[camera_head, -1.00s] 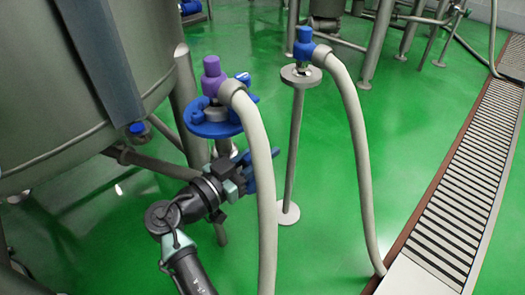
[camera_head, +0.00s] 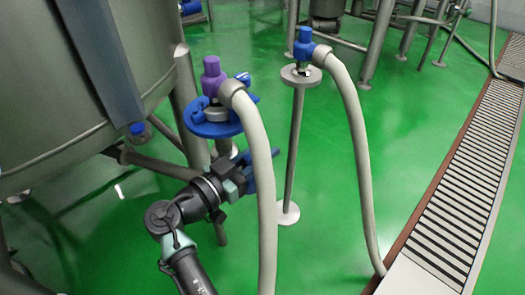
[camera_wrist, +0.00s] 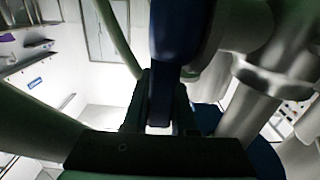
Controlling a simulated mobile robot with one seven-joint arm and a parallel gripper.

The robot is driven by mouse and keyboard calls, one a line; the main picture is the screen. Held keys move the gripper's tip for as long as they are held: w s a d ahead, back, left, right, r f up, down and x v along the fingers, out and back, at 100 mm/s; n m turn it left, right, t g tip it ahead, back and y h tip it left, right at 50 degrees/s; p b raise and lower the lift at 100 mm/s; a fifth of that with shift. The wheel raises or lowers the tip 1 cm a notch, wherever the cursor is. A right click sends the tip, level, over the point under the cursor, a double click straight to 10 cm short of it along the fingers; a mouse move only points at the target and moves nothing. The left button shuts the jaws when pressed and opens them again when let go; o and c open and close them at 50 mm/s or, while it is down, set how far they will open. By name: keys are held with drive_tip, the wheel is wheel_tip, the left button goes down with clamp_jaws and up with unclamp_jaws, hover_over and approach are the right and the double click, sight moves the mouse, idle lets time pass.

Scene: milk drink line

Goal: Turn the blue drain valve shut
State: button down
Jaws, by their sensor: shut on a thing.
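The blue valve handle (camera_wrist: 176,40) shows as a dark blue bar in the wrist view, running down between my fingers. In the head view its blue end (camera_head: 264,172) shows beside my gripper (camera_head: 243,170), partly hidden by the pale hose. My gripper (camera_wrist: 158,122) is shut on this handle, below a blue disc (camera_head: 212,129). The disc also shows at the lower right of the wrist view (camera_wrist: 258,155). The exact angle of the handle is hard to tell.
A purple connector (camera_head: 211,72) with a pale hose (camera_head: 262,150) sits above the blue disc. A second hose with a blue connector (camera_head: 304,42) stands on a post to the right. A steel tank (camera_head: 60,90) is at the left. A floor drain grate (camera_head: 465,190) runs at the right.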

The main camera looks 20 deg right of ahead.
drive_tip(key=shift+w+d+f+g+y+p, duration=0.15)
drive_tip(key=shift+d+f+g+y+p, duration=0.25)
drive_tip(key=shift+y+p, duration=0.65)
drive_tip(key=shift+w+d+f+g+y+p, duration=0.25)
drive_tip(key=shift+d+f+y+p, duration=0.25)
drive_tip(key=shift+y+p, duration=0.6)
drive_tip(key=shift+w+d+f+g+y+p, duration=0.1)
drive_tip(key=shift+d+f+g+y+p, duration=0.3)
drive_tip(key=shift+y+p, duration=0.65)
drive_tip(key=c, duration=0.7)
unclamp_jaws()
drive_tip(key=shift+h, duration=0.3)
drive_tip(key=shift+d, duration=0.1)
drive_tip(key=shift+r, duration=0.1)
